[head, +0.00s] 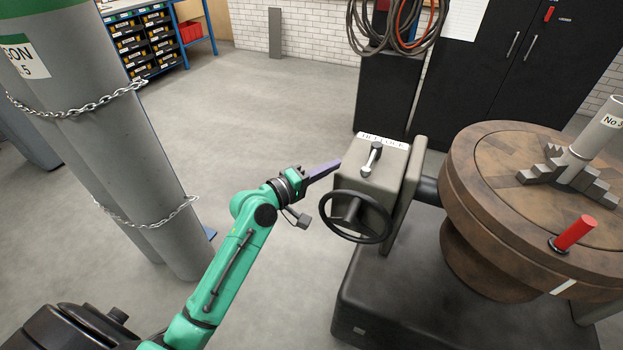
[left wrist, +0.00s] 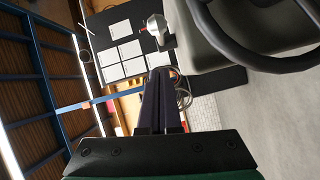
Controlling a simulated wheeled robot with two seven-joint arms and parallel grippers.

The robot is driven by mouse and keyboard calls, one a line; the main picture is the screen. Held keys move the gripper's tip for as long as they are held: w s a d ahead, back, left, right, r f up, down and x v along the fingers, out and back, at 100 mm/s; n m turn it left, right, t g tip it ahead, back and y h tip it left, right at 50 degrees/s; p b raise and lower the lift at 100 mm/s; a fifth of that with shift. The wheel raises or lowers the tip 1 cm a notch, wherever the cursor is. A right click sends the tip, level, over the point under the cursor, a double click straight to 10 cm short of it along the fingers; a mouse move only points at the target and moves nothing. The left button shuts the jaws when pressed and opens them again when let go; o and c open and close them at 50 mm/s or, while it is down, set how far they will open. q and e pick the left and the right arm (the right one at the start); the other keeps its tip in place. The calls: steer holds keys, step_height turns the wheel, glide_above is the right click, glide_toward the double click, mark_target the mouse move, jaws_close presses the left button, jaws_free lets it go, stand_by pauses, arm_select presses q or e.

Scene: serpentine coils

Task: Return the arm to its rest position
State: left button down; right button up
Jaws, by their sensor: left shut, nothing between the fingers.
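My left arm (head: 236,255) is green and reaches up from the bottom of the head view. My left gripper (head: 325,170) is shut and empty, its purple-grey fingers pointing right toward the grey gearbox. In the left wrist view the two dark fingers (left wrist: 159,100) lie together with nothing between them. The gripper appears just left of the gearbox (head: 385,172); whether they touch is unclear. A lever (head: 373,158) sits on top of the gearbox and a black handwheel (head: 385,222) on its front. My right gripper is not in view.
A round brown table (head: 480,200) with a red handle (head: 574,233) stands right on a dark base (head: 400,310). Chained grey cylinders (head: 110,130) stand left. Hoses (head: 395,25) hang behind, near black cabinets (head: 530,60). The floor between cylinders and gearbox is open.

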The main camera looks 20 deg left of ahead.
arm_select(q)
steer(key=s+a, duration=0.1)
steer(key=s, duration=0.4)
steer(key=s+a+f+g+y, duration=0.1)
steer(key=a+f+g+y, duration=0.15)
steer(key=f, duration=0.85)
steer(key=a+f+g+y, duration=0.1)
steer(key=a+f+y, duration=0.25)
steer(key=f, duration=0.85)
steer(key=s+a+f+m+g, duration=0.1)
steer(key=s+f, duration=0.3)
steer(key=f, duration=0.3)
steer(key=s+a+f+m+g, duration=0.2)
steer(key=s+f, duration=0.2)
steer(key=f, duration=0.3)
steer(key=s+f+m+g+y, duration=0.1)
steer(key=s+f+m+g, duration=0.1)
steer(key=s+f, duration=0.4)
steer(key=s+f+m+g+y, duration=0.1)
steer(key=s+f+m+g, duration=0.2)
steer(key=s, duration=1.1)
steer(key=s+f+m+g+y, duration=0.1)
steer(key=s+f+m, duration=0.3)
steer(key=s+f, duration=0.5)
steer(key=shift+s+a+g, duration=0.4)
steer(key=shift+s+g, duration=0.25)
steer(key=shift+g, duration=0.1)
